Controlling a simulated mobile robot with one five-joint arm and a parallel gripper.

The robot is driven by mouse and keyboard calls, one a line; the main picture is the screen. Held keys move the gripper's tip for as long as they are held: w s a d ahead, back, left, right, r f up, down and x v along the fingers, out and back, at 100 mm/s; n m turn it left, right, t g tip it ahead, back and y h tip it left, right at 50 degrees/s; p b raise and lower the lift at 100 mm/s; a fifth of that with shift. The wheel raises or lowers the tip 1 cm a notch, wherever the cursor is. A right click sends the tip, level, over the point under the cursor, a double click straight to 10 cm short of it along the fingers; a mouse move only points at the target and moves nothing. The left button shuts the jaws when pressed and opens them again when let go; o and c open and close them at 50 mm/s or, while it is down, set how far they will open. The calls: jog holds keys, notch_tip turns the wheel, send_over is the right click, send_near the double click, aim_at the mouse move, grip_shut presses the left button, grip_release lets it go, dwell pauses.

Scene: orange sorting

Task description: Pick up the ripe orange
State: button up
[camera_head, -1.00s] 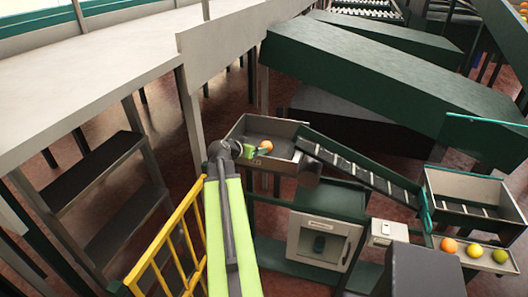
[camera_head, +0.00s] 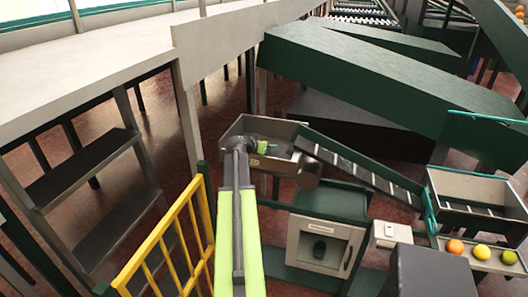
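My arm, with its light green links, reaches up to a grey metal tray (camera_head: 240,125) near the middle of the view. On a small shelf (camera_head: 435,243) at the right sit an orange fruit (camera_head: 455,246), a yellow fruit (camera_head: 482,252) and a green fruit (camera_head: 509,257), in a row.
A ribbed chute (camera_head: 355,167) runs from the tray to a grey bin (camera_head: 470,185) at the right. A cabinet (camera_head: 322,244) stands below. A yellow railing (camera_head: 175,245) is close to my arm's left. Long dark green covers (camera_head: 365,85) lie behind.

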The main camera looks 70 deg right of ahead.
jog(key=shift+a, duration=0.1)
jog(key=c, duration=1.5)
jog(key=shift+o, duration=0.2)
jog(key=shift+r, duration=0.1)
notch_tip(320, 180, up, 10)
jog(key=p, duration=1)
jog(key=shift+r, duration=0.1)
